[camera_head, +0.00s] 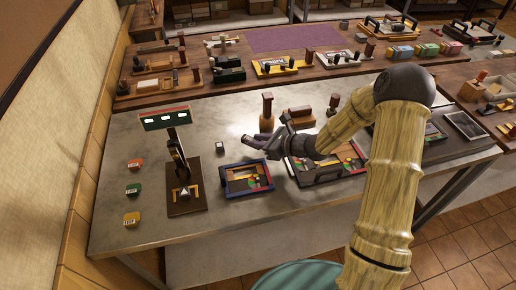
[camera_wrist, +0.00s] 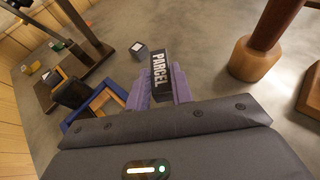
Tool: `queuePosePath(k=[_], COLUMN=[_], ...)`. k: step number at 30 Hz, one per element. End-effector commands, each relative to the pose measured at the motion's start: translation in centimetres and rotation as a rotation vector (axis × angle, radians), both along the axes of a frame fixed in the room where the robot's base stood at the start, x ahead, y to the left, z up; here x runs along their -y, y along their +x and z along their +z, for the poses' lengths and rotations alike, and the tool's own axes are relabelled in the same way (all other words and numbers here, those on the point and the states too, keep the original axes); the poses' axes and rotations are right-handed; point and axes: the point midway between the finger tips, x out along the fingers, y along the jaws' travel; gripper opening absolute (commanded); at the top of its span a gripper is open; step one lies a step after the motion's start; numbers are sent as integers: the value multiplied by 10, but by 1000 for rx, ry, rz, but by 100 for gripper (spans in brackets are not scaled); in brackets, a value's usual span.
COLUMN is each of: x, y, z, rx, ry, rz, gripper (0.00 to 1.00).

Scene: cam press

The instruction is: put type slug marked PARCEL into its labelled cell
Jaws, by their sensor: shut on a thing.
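My gripper (camera_head: 256,142) is over the grey table. In the wrist view its purple fingers (camera_wrist: 160,88) are shut on a dark type slug (camera_wrist: 158,70) with PARCEL in white letters, which stands up between them. In the head view the slug is too small to make out. A blue-framed tray (camera_head: 250,193) with coloured compartments lies just in front of my gripper; its blue rim (camera_wrist: 84,112) shows partly in the wrist view, the rest hidden by the gripper. I cannot read any cell label.
A press on a brown base (camera_head: 183,208) stands left, under a dark sign with white panels (camera_head: 166,117). A small grey block (camera_head: 219,146) lies nearby. Red (camera_head: 135,164), green (camera_head: 133,189) and yellow (camera_head: 131,219) blocks line the left. A wooden-handled stamp (camera_head: 267,108) stands behind my gripper.

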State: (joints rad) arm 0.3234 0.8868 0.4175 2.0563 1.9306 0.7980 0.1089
Motion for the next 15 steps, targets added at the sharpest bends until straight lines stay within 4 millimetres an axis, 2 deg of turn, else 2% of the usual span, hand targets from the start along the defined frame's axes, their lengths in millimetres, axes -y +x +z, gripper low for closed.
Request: queuePosePath(k=[7,15], x=[-2,-4], y=[-1,-1], z=[-32,-36], rx=[-3,1], ry=[3,1], rz=[3,7], gripper=[0,0])
